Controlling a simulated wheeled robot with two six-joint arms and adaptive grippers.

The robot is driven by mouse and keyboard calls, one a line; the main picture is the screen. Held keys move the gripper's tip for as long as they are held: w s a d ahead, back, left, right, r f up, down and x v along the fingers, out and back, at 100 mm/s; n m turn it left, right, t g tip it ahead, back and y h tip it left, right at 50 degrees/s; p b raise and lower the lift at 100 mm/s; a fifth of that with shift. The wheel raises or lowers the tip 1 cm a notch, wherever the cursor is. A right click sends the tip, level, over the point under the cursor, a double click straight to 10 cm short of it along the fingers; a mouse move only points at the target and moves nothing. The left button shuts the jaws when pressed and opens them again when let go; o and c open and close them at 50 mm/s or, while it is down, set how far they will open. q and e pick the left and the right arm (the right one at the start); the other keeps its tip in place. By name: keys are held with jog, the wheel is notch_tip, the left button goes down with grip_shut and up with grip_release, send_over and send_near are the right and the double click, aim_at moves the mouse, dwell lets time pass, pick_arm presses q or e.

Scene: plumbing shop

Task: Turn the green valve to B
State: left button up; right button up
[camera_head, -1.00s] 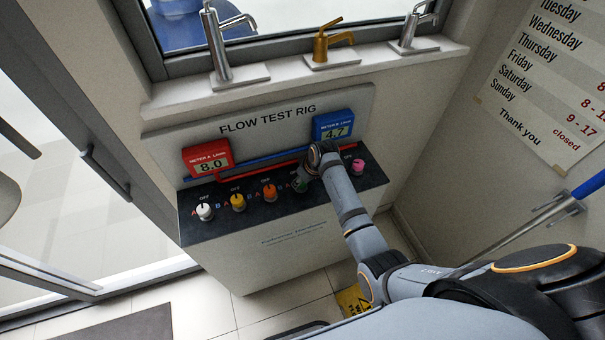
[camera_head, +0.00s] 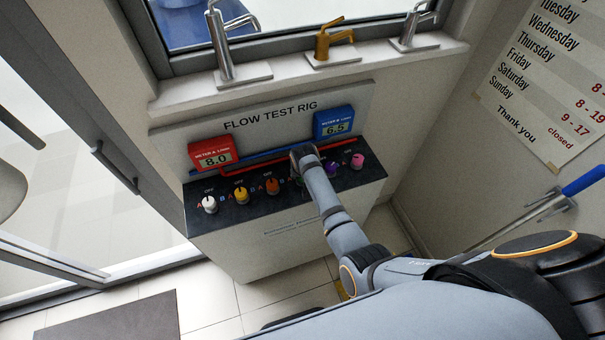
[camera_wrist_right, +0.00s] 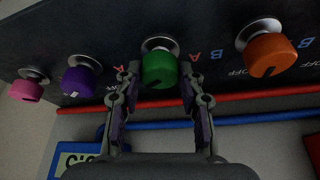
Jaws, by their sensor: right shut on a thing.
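The green valve (camera_wrist_right: 159,68) is a round knob on the dark panel of the flow test rig. My right gripper (camera_wrist_right: 160,80) is shut on the green valve, one finger on each side of it, in the wrist view. A dark mark shows low on the knob's face, but I cannot tell its exact setting. In the head view my right arm mostly hides the valve. My left gripper is in neither view.
An orange knob (camera_wrist_right: 268,55) and a purple knob (camera_wrist_right: 81,80) flank the valve; a pink knob (camera_wrist_right: 26,90) lies beyond. White (camera_head: 209,204) and yellow (camera_head: 241,195) knobs are further left. The red meter (camera_head: 213,153) reads 8.0, the blue meter (camera_head: 334,123) 6.5.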

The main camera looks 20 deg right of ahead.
dwell(0.5)
jog(key=o, duration=1.2)
